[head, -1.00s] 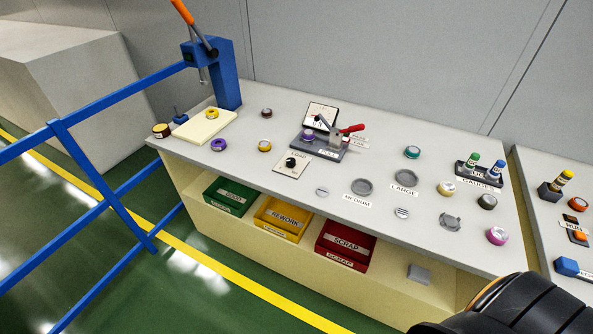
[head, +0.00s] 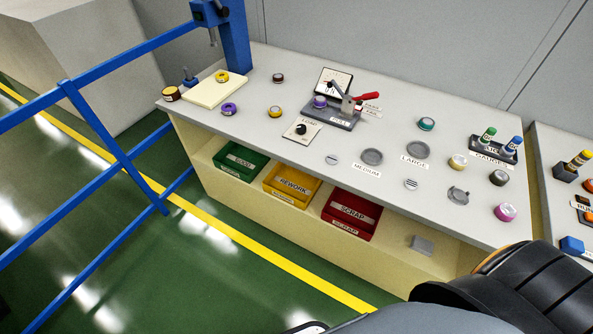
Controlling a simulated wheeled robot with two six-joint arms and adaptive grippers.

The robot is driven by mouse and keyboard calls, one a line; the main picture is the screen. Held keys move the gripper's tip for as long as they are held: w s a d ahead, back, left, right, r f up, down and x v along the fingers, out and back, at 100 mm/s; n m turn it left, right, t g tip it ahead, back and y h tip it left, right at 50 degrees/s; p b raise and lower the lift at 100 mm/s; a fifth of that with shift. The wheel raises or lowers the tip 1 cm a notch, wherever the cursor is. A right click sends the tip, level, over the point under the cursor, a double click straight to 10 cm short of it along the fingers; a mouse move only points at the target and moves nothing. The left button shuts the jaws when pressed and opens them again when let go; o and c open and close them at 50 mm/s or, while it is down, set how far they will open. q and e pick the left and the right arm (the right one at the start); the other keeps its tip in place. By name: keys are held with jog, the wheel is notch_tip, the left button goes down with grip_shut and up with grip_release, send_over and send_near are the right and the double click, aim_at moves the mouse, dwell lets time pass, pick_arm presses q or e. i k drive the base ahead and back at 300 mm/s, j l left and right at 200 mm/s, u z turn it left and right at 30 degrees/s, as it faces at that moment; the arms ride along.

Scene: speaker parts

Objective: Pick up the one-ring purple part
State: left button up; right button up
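A purple ring-shaped part (head: 229,109) lies on the left part of the bench top, in front of the cream board. A second purple part (head: 320,102) sits on the grey pull-test fixture in the middle of the bench. A magenta-pink part (head: 505,212) lies near the right front edge. The ring counts on these parts are too small to tell. Neither of my grippers is in view; only dark parts of my own body show at the bottom right.
Yellow (head: 276,112), dark red (head: 277,78) and teal (head: 426,124) parts also stand on the bench. Green (head: 240,162), yellow (head: 291,185) and red (head: 350,213) bins sit on the shelf below. A blue rail (head: 110,150) stands at the left, over open green floor.

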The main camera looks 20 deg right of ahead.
aim_at(320, 101)
jog(key=i+j+z, duration=0.15)
jog(key=z, duration=0.3)
jog(key=i+j+z, duration=0.25)
jog(key=z, duration=0.2)
